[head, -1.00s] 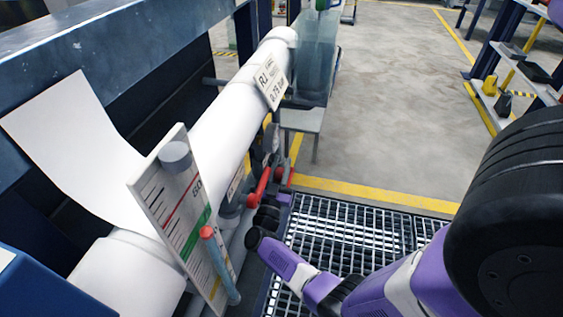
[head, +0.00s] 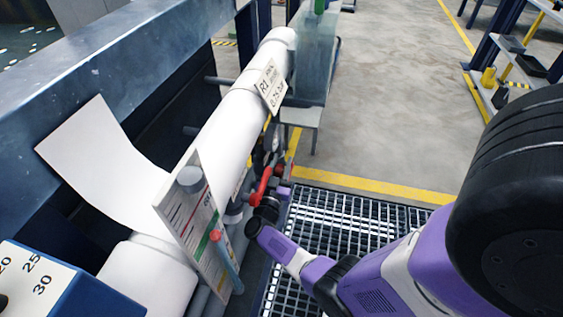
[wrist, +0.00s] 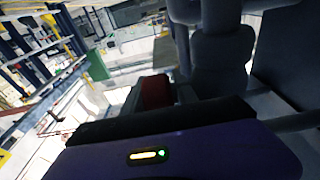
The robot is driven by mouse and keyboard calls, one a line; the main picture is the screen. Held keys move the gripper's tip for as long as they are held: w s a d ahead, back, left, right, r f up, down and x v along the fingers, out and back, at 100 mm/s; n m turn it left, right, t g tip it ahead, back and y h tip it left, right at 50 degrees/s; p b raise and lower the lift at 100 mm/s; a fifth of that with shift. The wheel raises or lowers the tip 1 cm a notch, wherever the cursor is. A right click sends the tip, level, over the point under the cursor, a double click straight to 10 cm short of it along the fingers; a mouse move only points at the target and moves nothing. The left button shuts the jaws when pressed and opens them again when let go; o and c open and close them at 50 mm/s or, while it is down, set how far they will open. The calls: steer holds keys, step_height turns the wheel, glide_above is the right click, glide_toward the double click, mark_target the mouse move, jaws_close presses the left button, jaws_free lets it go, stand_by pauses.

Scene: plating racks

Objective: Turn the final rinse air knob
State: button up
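A white tag reading R1 and what looks like 0.25 bar (head: 271,87) hangs on the thick white pipe (head: 222,125). Below the pipe a red handle (head: 262,186) shows among dark fittings. I cannot make out a knob marked final rinse air. My purple arm reaches in from the right, and my gripper (head: 268,207) is low beside the pipe, close to the red handle. In the wrist view a red block-shaped part (wrist: 156,91) shows just past my gripper's dark edge, next to grey rounded fittings (wrist: 217,50). The fingertips are not clearly visible, and contact cannot be told.
A gauge board (head: 183,215) with coloured bands and a clear tube stands in front of the pipe. A blue box with dial numbers (head: 85,300) is at lower left. Metal grating (head: 335,225) covers the floor; open concrete (head: 390,100) lies beyond.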

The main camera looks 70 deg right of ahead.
mark_target(278, 176)
steer(key=shift+a, duration=0.55)
steer(key=a, duration=0.2)
steer(key=a+p, duration=0.1)
steer(key=a, duration=0.1)
steer(key=a+f, duration=0.1)
steer(key=a, duration=0.1)
steer(key=shift+s+a+f+p, duration=0.1)
steer(key=shift+s+a+p, duration=0.2)
steer(key=shift+a+p, duration=0.05)
